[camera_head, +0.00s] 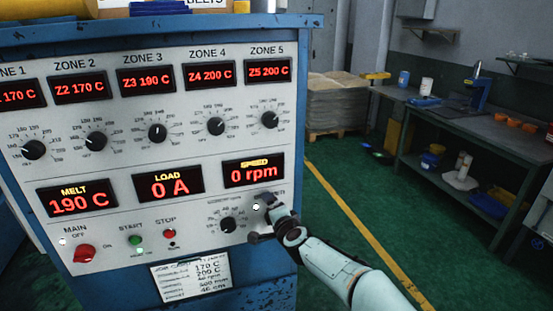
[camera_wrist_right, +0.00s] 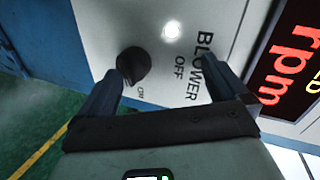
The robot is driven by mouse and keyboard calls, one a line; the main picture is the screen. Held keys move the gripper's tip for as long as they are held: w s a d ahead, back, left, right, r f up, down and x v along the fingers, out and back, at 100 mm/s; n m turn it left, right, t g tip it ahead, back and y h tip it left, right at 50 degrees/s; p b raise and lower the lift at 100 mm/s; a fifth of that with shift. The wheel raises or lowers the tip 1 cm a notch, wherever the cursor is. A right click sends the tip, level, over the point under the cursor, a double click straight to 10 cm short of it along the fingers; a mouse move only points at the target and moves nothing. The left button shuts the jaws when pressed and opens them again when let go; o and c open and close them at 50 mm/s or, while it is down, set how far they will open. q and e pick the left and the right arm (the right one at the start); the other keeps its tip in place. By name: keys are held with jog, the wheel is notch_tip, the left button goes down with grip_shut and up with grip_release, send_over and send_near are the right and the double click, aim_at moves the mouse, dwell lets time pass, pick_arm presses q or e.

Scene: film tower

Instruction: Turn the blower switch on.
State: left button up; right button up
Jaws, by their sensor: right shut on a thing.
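The blower switch is a black round knob (camera_wrist_right: 133,65) on the pale panel, next to the printed BLOWER label and OFF mark in the right wrist view. My right gripper (camera_wrist_right: 168,82) has its fingers on either side of the knob's area, with the knob close against the left finger. In the head view my right gripper (camera_head: 264,222) is at the panel's lower right and hides most of the switch. A small white lamp (camera_wrist_right: 172,30) beside the switch looks lit; it also shows in the head view (camera_head: 256,207). My left gripper is out of view.
The control panel (camera_head: 110,215) carries zone knobs, red displays, a red main switch (camera_head: 84,253), start and stop buttons and a speed knob (camera_head: 228,225) just left of my gripper. A workbench (camera_head: 430,110) and wrapped pallet (camera_head: 338,102) stand behind; green floor lies right.

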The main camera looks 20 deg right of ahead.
aim_at(272, 159)
jog(key=r+t, duration=0.1)
jog(key=r, duration=0.4)
jog(key=w+r+t, duration=0.1)
jog(key=r, duration=0.4)
jog(key=d+r+t, duration=0.1)
jog(key=r, duration=0.4)
jog(key=shift+w+r+m, duration=0.25)
jog(key=shift+r+m, duration=0.1)
jog(key=shift+m, duration=0.05)
jog(key=f+g, duration=0.1)
jog(key=f, duration=0.3)
jog(key=s+a+f+g, duration=0.1)
jog(key=f, duration=0.9)
jog(key=shift+s+a+f+n+g, duration=0.25)
jog(key=shift+s+a+n+g, duration=0.05)
jog(key=shift+n+g, duration=0.1)
jog(key=shift+c, duration=0.2)
jog(key=shift+s+a+r, duration=0.15)
jog(key=shift+s, duration=0.3)
jog(key=shift+s+a+r, duration=0.1)
jog(key=shift+s+a, duration=0.05)
jog(key=shift+s, duration=0.25)
jog(key=shift+c, duration=0.4)
jog(key=s+b, duration=0.3)
jog(key=s, duration=1.1)
jog(key=shift+s+d+f+b, duration=0.25)
jog(key=shift+d+b, duration=0.1)
jog(key=shift+d, duration=0.1)
